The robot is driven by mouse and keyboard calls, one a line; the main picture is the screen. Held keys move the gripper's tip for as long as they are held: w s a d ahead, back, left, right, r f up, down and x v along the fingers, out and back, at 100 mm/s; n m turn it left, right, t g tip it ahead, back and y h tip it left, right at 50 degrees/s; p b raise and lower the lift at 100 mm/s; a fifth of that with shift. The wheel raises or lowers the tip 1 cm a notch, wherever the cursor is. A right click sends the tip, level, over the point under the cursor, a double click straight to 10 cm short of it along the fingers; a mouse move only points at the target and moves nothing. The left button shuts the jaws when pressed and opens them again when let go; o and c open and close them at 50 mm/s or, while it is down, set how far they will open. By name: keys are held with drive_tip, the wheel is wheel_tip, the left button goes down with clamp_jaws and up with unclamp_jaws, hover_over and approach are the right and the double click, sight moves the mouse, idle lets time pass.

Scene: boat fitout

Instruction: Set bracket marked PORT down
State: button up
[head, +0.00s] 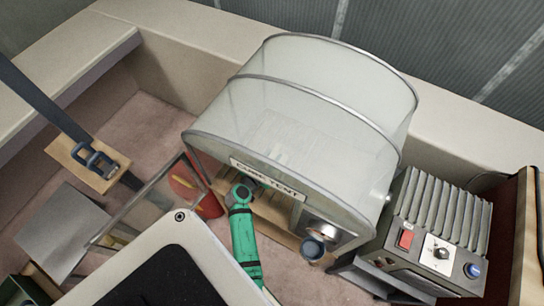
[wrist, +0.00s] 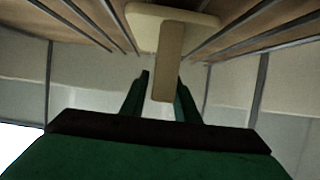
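A pale cream T-shaped bracket (wrist: 168,62) is in the wrist view, with its wide plate at the top near the slats and its stem toward me. I see no PORT mark on it. My gripper (wrist: 163,82) has its two dark green fingers on either side of the stem. A narrow gap shows at the left finger; the stem overlaps the right finger. In the head view my green arm (head: 245,235) reaches into the front opening of the clear tent marked CURE TENT (head: 300,110). The fingers and bracket are hidden or too small there.
Thin rails (wrist: 250,30) run along the slatted rack on both sides of the bracket. A grey heater-like box (head: 430,235) with a red switch stands right of the tent. A wooden block with a strap buckle (head: 88,163) lies at left.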

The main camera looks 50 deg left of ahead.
drive_tip(key=shift+o, duration=0.2)
drive_tip(key=shift+s+r, duration=0.1)
drive_tip(key=shift+r, duration=0.1)
drive_tip(key=v, duration=1.1)
drive_tip(key=shift+s, duration=0.4)
drive_tip(key=shift+r, duration=0.15)
